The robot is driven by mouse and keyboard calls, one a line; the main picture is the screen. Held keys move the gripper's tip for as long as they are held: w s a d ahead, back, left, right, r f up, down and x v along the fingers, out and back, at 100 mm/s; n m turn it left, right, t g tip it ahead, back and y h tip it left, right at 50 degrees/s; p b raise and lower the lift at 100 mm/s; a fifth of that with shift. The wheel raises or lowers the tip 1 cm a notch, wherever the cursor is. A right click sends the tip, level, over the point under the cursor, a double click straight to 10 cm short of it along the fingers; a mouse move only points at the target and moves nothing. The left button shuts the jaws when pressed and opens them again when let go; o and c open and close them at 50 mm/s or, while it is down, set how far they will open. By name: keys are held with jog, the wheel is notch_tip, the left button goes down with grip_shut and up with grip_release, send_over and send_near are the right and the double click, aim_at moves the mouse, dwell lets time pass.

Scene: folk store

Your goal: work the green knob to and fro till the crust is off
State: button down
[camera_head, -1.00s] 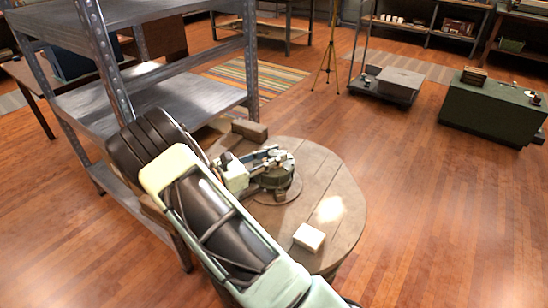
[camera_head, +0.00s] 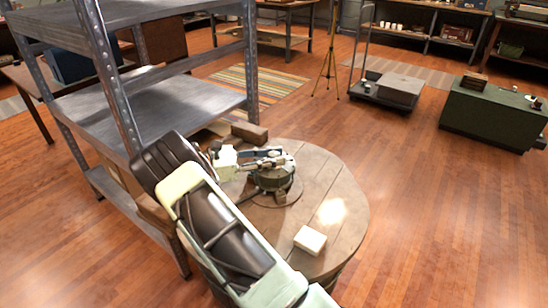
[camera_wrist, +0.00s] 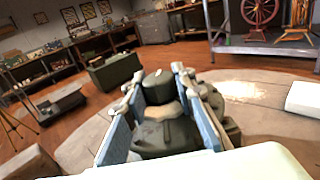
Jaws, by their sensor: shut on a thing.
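A squat dark green fixture (camera_head: 272,181) stands on the round wooden table (camera_head: 335,188). In the wrist view its dark green knob (camera_wrist: 158,84) rises between my fingers, with a pale tan crust band (camera_wrist: 163,111) around it below the top. Under the band is a wider dark body (camera_wrist: 165,137). My gripper (camera_head: 272,159) reaches in from the left and is shut on the knob. In the wrist view my gripper (camera_wrist: 157,88) has a blue-sided finger on each side of the knob. The head view shows little of the knob, as the fingers cover it.
A white block (camera_head: 310,240) lies near the table's front edge, and a brown block (camera_head: 249,132) at its back left. A metal shelf (camera_head: 165,110) stands close on the left, beside my arm. The table's right side is clear.

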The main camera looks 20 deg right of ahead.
jog(key=c, duration=1.6)
grip_release()
jog(key=a, duration=0.4)
jog(key=w+a, duration=0.1)
jog(key=a, duration=0.7)
jog(key=shift+w, duration=0.35)
jog(key=shift+d+r, duration=0.1)
